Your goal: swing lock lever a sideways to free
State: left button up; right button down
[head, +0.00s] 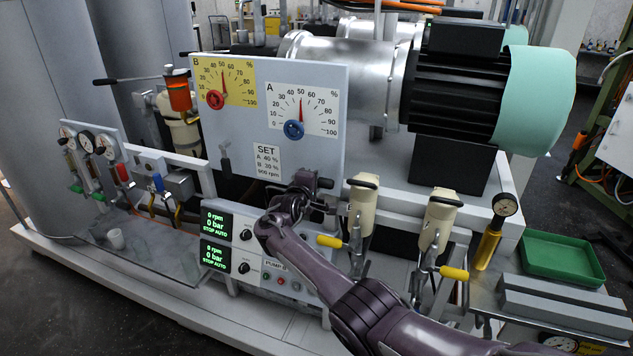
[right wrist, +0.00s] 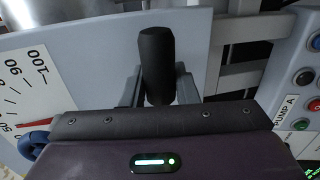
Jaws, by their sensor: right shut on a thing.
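The panel (head: 220,110) carries dial A (head: 301,108) in white and dial B (head: 223,80) in yellow. My right gripper (head: 318,183) is at the lower right of the panel, below dial A. In the right wrist view it is shut on a black cylindrical grip (right wrist: 157,62), which I take as lock lever a; the grip stands out between the two grey fingers. The rest of the lever is hidden by my gripper. A second small black lever (head: 225,163) hangs at the panel's lower left. My left gripper is not in view.
Below my right arm is a pump control box (head: 243,248) with green displays. A green tray (head: 560,257) lies at the far right.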

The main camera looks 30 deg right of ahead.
jog(key=shift+r, duration=0.1)
jog(key=c, duration=1.2)
grip_release()
jog(key=shift+o, duration=0.2)
jog(key=shift+s+a, duration=0.2)
jog(key=shift+a, duration=0.15)
jog(key=v, duration=0.7)
